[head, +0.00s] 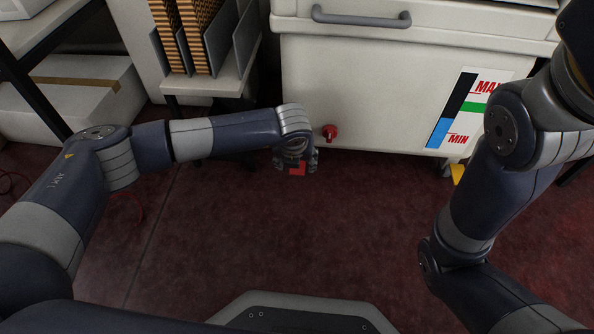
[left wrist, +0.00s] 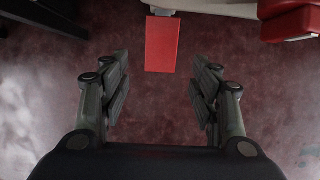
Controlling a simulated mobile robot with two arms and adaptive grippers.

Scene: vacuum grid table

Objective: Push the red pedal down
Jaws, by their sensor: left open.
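The red pedal (head: 297,169) shows as a small red patch below the white cabinet, partly hidden by my left gripper (head: 297,165). In the left wrist view the red pedal (left wrist: 161,43) is a flat red rectangle at top centre, joined to a pale bracket at its far end. My left gripper (left wrist: 160,80) is open and empty, with its fingers spread to either side of the pedal's line. The pedal lies beyond the fingertips in that view; I cannot tell the height between them. My right gripper is outside the frames.
The white cabinet (head: 375,85) has a grey handle (head: 361,18) and a red valve knob (head: 329,133), which looms at top right in the left wrist view (left wrist: 297,22). Shelves with boxes (head: 80,95) stand at left. The dark red floor (head: 270,235) is clear in front.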

